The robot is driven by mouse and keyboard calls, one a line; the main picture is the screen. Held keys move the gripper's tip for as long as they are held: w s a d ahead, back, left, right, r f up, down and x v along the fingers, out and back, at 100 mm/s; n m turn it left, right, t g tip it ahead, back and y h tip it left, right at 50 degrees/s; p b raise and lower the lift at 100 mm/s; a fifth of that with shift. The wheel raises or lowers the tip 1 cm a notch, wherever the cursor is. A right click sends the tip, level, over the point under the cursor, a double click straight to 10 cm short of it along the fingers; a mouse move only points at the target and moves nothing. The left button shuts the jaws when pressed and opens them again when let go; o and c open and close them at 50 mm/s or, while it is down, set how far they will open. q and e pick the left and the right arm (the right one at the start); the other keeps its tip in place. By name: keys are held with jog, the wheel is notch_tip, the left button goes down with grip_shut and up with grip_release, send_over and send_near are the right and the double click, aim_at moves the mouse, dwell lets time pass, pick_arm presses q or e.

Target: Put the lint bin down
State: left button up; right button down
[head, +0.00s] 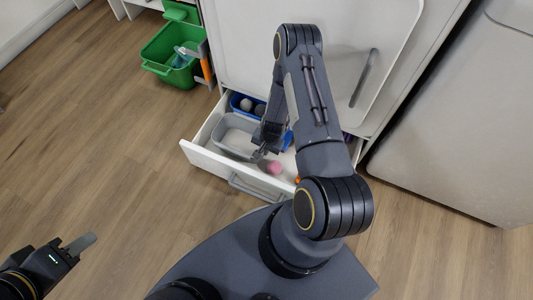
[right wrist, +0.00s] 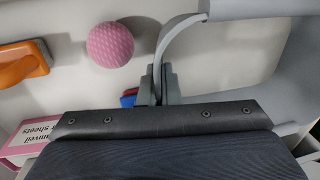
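The lint bin appears to be the light grey open tub (head: 225,148) in the left part of the open white drawer. In the right wrist view, its curved rim (right wrist: 185,28) runs down between the fingers of my right gripper (right wrist: 158,86). That gripper, also in the head view (head: 259,155), is shut on the rim. I cannot tell whether the bin rests fully on the drawer floor. My left gripper (head: 78,245) is low at the left above the wood floor, away from the drawer; its finger gap does not show clearly.
The drawer (head: 215,163) also holds a pink ball (right wrist: 110,44), an orange-handled item (right wrist: 22,66), a blue container (head: 236,102) with balls and a pink-and-white box (right wrist: 38,140). A green bin (head: 160,60) stands at the upper left. The floor at left is clear.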

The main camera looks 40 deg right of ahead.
jog(key=shift+f+b, duration=0.65)
jog(key=shift+f, duration=1.2)
jog(key=c, duration=2.1)
grip_release()
jog(key=shift+f, duration=0.15)
jog(key=o, duration=0.5)
jog(key=shift+c, duration=0.2)
